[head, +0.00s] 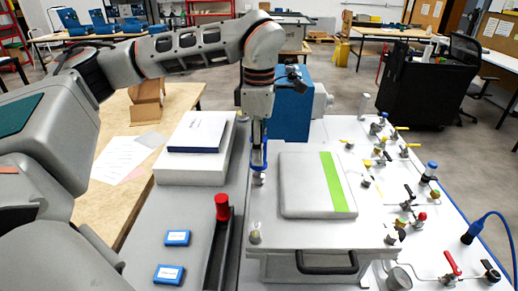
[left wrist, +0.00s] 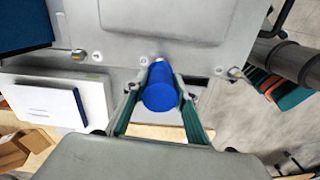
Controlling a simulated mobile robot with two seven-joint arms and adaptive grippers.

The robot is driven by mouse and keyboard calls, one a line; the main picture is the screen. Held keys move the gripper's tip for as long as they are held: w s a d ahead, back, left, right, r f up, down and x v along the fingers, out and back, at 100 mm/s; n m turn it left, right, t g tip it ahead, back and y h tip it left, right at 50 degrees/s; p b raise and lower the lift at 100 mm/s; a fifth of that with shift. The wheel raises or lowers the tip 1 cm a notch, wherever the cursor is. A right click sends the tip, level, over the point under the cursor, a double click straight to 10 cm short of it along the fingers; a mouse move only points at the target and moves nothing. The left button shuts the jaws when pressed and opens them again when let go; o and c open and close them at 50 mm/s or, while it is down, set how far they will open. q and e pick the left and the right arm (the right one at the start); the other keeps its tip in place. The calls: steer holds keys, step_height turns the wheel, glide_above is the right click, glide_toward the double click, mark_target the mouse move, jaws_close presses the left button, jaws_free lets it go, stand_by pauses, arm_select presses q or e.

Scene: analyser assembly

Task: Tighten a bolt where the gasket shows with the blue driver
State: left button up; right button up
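My left gripper (head: 259,142) is shut on the blue driver (head: 258,158) and holds it upright above the back left corner of the grey analyser housing (head: 268,213). A bolt (head: 258,179) sits right under the driver; I cannot tell whether the tip touches it. In the left wrist view the driver's round blue end (left wrist: 160,96) lies between the two fingers. Other bolts stand at the front left (head: 255,237) and front right (head: 390,239) corners. I cannot make out a gasket. My right gripper is not in view.
A red driver (head: 222,207) stands in a dark slot left of the housing. Two small blue boxes (head: 177,238) lie on the grey surface. A white box with a blue book (head: 196,134) is behind. Valves and pipes (head: 405,199) crowd the right panel.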

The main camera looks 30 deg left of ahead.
arm_select(q)
steer(key=shift+r+m+p, duration=0.15)
steer(key=shift+m+p, duration=0.25)
steer(key=shift+p, duration=0.05)
jaws_close()
steer(key=shift+m, duration=0.5)
steer(key=m, duration=0.3)
steer(key=shift+m, duration=0.4)
steer(key=o, duration=1)
jaws_free()
steer(key=shift+m, duration=0.3)
steer(key=shift+o, duration=0.2)
